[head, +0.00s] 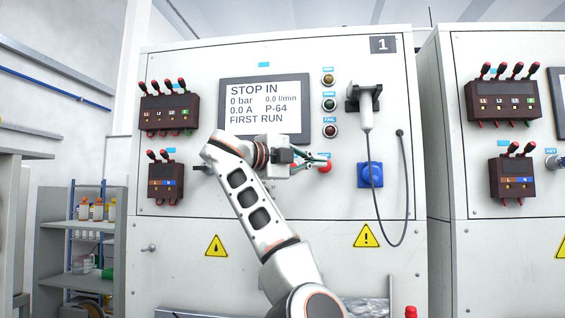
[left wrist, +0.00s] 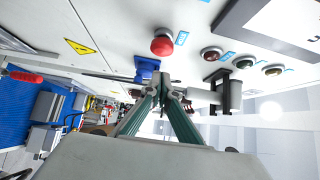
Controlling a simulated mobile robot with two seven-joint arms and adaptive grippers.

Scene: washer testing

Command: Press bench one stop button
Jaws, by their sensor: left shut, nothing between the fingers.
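The bench one panel (head: 340,215) carries the number sign 1 (head: 383,45) at its top right. Its red stop button (head: 325,168) is below the column of three lamps and right of my left gripper's wrist. My left gripper (head: 318,161) is shut and empty, its fingertips close to the button and partly overlapping it in the head view. In the left wrist view, the red button (left wrist: 162,43) stands out from the panel, apart in the picture from the shut fingertips (left wrist: 161,82). The display (head: 265,103) reads "STOP IN" and "FIRST RUN". My right gripper is not in view.
A blue socket (head: 370,175) and a holstered handheld device (head: 365,105) with a hanging cable are right of the button. Terminal blocks (head: 170,110) with red plugs are at the left. A second bench (head: 480,220) stands at the right, shelves (head: 75,245) at the left.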

